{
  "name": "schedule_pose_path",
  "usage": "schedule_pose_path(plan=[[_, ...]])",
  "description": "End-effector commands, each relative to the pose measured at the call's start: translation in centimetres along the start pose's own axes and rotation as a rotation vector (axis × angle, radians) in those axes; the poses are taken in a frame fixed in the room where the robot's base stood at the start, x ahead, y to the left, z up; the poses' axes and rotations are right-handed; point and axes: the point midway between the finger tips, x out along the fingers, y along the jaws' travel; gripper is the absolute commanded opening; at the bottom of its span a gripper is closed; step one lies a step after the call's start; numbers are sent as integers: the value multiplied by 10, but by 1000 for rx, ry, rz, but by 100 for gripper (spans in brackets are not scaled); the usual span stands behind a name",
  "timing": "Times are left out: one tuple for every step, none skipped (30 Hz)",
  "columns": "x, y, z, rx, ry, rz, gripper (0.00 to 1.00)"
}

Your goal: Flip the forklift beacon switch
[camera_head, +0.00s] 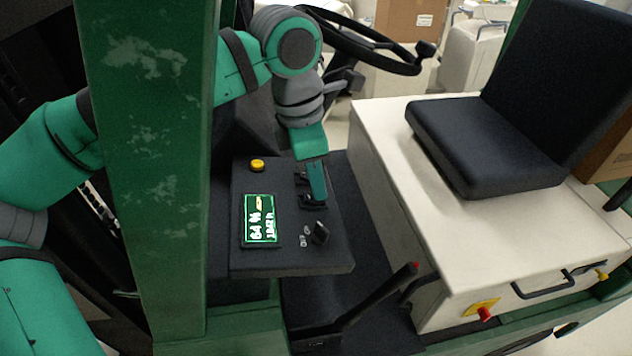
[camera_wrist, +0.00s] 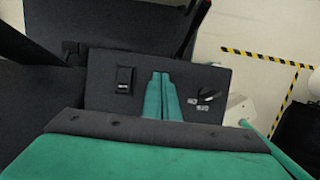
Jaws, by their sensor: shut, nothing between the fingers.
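The dark control panel (camera_head: 290,262) is on the forklift beside the seat. My gripper (camera_head: 317,200) reaches down over its right part, its green fingers shut together and empty. In the wrist view the shut fingers (camera_wrist: 160,76) lie between a black rocker switch (camera_wrist: 124,79) on the left and a black knob (camera_wrist: 208,97) with small pale labels on the right. The knob (camera_head: 320,233) also shows in the head view, just nearer than the fingertips. The fingers hide the panel's middle strip. Whether the fingertips touch the panel, and which control is the beacon switch, I cannot tell.
A yellow button (camera_head: 257,165) and a lit display (camera_head: 260,220) are on the panel's left. A green post (camera_head: 150,180) stands before my arm.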

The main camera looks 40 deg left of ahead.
Motion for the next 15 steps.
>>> schedule_pose_path(plan=[[7, -2, -1, 1, 6, -11, 0], [7, -2, -2, 1, 6, -12, 0], [7, -2, -2, 1, 7, -13, 0], [8, -2, -2, 1, 7, -13, 0], [7, -2, -2, 1, 7, -14, 0], [7, -2, -3, 1, 7, -14, 0], [7, -2, -4, 2, 7, -14, 0], [7, -2, -5, 2, 7, -14, 0], [7, -3, -6, 2, 7, -15, 0], [6, -3, -8, 2, 8, -15, 0], [6, -3, -9, 1, 8, -15, 0], [6, -3, -12, 1, 10, -16, 0], [5, -3, -13, 0, 10, -16, 0], [5, -3, -15, 0, 11, -16, 0], [4, -3, -17, -1, 12, -16, 0]])
